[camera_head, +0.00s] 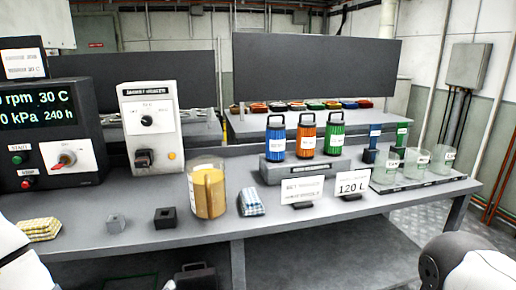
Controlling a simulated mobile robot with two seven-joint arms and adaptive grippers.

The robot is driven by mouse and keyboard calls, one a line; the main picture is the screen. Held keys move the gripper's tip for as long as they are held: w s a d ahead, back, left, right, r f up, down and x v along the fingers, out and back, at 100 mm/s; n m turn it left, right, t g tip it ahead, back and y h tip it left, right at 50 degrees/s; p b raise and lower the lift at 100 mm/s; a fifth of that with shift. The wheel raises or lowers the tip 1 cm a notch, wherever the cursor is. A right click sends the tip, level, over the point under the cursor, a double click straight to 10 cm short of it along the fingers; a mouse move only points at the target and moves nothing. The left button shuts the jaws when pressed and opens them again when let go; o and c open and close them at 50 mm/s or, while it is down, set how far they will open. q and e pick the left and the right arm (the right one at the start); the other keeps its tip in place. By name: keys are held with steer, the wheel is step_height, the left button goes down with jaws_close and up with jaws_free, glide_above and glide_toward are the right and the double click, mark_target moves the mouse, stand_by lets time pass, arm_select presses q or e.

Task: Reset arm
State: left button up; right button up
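A white link of my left arm shows at the left edge, beside the yellow checked cloth (40,229). A white and dark link of my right arm shows at the lower right, in front of the bench. Neither gripper can be made out, so their fingers and anything in them are hidden from this view. The bench top (290,222) is grey and neither visible arm part is seen holding anything.
A control panel (45,122), a white switch box (152,125), a yellow-filled beaker (207,190), a blue checked cloth (251,202), handled canisters (306,135) and clear beakers (413,163) stand on the bench. A dark case-like object (195,279) sits low in front. The front middle is clear.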

arm_select(q)
steer(key=s+d+f+m+g+h, duration=0.25)
steer(key=s+f+g, duration=0.35)
steer(key=s+f, duration=0.65)
steer(key=s+a+f+m+g+y, duration=0.1)
steer(key=s+g, duration=0.3)
steer(key=s, duration=0.9)
steer(key=s+a+f+m+g, duration=0.1)
steer(key=s+g, duration=0.4)
steer(key=s, duration=0.9)
steer(key=shift+s+a+m+y+p, duration=0.35)
steer(key=shift+a+m, duration=0.3)
steer(key=shift+m, duration=0.4)
